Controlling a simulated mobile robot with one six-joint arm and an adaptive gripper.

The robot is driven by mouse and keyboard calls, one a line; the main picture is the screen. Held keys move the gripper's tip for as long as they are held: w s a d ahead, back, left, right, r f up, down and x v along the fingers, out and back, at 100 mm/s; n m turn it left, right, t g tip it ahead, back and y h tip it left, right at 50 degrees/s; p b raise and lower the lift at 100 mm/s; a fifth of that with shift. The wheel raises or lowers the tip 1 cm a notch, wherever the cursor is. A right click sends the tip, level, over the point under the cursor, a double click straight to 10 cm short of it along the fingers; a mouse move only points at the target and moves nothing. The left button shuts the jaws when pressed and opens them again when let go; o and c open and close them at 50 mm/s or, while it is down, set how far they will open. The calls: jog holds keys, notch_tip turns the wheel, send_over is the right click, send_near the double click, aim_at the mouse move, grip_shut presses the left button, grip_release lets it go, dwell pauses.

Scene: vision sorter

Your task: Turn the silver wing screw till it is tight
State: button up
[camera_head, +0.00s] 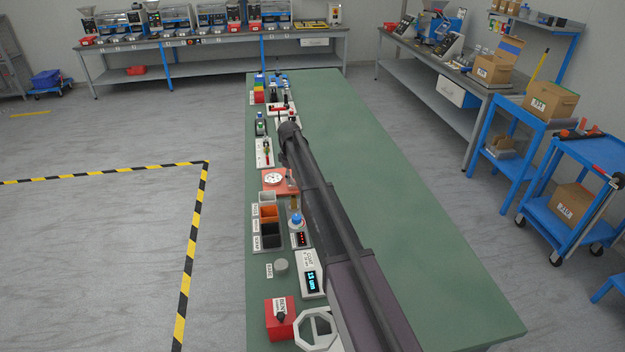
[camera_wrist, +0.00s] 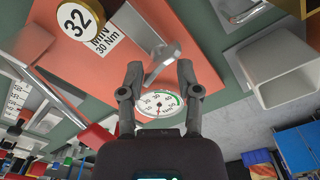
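The silver wing screw (camera_wrist: 164,60) stands on an orange plate (camera_wrist: 100,70) in the wrist view, its flat wing slanting across the picture. A round white dial (camera_wrist: 150,104) marked in Nm, with a green arc at one side, lies just below it in the picture; its needle is hard to read. My gripper (camera_wrist: 160,68) is open, with one finger on each side of the wing. I cannot tell whether either finger touches it. In the head view the orange plate (camera_head: 270,189) and dial (camera_head: 273,179) show left of my arm; my gripper's fingers are not clear there.
A label (camera_wrist: 104,40) on the plate reads "MIN 30 Nm", beside a brass-rimmed disc (camera_wrist: 75,18) marked 32. A grey open box (camera_wrist: 283,70) stands at the right of the wrist view. The green bench (camera_head: 400,220) is bare right of my arm.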

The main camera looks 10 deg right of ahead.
jog(key=n, duration=0.4)
jog(key=shift+s+a+n, duration=0.1)
jog(key=shift+n, duration=0.2)
jog(key=n, duration=0.4)
jog(key=shift+s, duration=0.15)
jog(key=n, duration=0.4)
jog(key=shift+s+n, duration=0.1)
jog(key=shift+n, duration=0.3)
jog(key=n, duration=0.4)
notch_tip(320, 180, up, 14)
jog(key=p, duration=1.4)
jog(key=s+d+m, duration=0.2)
jog(key=s+m, duration=0.4)
jog(key=s, duration=0.3)
jog(key=s+d+f+m+b, duration=0.1)
jog(key=s+d+m, duration=0.1)
jog(key=s+m, duration=0.5)
jog(key=shift+s+d, duration=0.35)
jog(key=shift+s, duration=1.05)
jog(key=shift+w, duration=0.15)
jog(key=n, duration=0.6)
send_over(292, 182)
jog(key=shift+w+d+r+p, duration=0.25)
jog(key=shift+d+r+p, duration=0.05)
jog(key=shift+d, duration=0.1)
